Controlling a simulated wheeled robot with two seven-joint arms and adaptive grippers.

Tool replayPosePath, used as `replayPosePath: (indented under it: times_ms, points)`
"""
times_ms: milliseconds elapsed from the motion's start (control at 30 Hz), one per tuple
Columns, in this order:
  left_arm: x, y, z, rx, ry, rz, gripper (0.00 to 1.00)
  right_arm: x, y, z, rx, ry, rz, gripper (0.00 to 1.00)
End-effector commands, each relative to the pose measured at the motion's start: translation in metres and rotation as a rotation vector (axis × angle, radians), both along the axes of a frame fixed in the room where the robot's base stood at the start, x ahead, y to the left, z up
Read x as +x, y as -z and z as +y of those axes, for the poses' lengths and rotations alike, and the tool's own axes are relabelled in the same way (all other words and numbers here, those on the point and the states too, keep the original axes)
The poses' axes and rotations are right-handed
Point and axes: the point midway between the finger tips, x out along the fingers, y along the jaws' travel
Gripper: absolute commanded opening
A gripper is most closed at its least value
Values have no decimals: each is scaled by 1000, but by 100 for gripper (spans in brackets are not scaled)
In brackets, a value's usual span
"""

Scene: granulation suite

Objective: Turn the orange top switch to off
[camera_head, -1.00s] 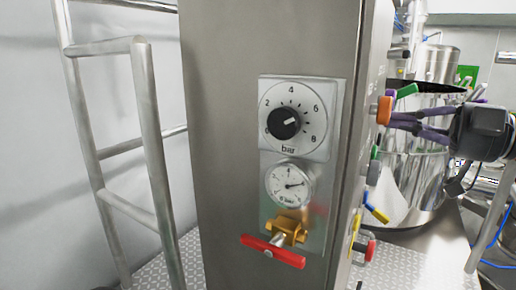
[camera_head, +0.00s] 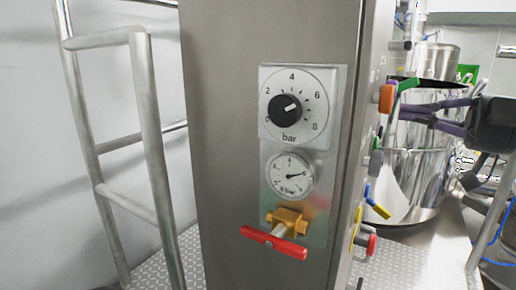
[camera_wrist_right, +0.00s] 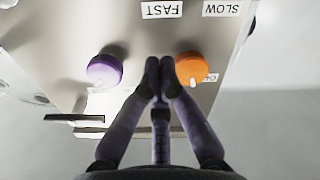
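The orange switch (camera_head: 386,98) is a round knob high on the right side face of the steel cabinet (camera_head: 225,130). In the right wrist view the orange knob (camera_wrist_right: 192,69) is right of my fingertips, with a small, partly hidden label beside it. My right gripper (camera_head: 404,113) has purple fingers and comes in from the right, close to the knob. In the wrist view my right gripper (camera_wrist_right: 159,66) has its dark fingertips together with nothing between them; one tip is right beside the orange knob, and contact is unclear. My left gripper is out of view.
A purple knob (camera_wrist_right: 104,71) sits left of my fingertips. FAST (camera_wrist_right: 162,10) and SLOW (camera_wrist_right: 221,9) labels appear upside down. The cabinet front carries a bar dial (camera_head: 285,108), a gauge (camera_head: 290,176) and a red valve handle (camera_head: 273,243). A steel vessel (camera_head: 415,180) stands behind my right gripper.

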Motion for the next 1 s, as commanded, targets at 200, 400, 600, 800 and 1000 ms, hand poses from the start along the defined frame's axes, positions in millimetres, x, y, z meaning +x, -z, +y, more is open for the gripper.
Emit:
replayPosePath:
  times_ms: [200,400,600,800,1000]
  points:
    - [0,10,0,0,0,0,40,-11,2,-20,0,3,1,0]
    - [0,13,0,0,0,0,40,-20,1,-34,-1,3,0,0]
    - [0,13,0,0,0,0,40,-21,0,-35,0,-1,0,0]
    - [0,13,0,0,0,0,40,-23,1,-35,-1,1,0,0]
    - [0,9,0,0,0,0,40,-40,6,-32,0,1,3,0]
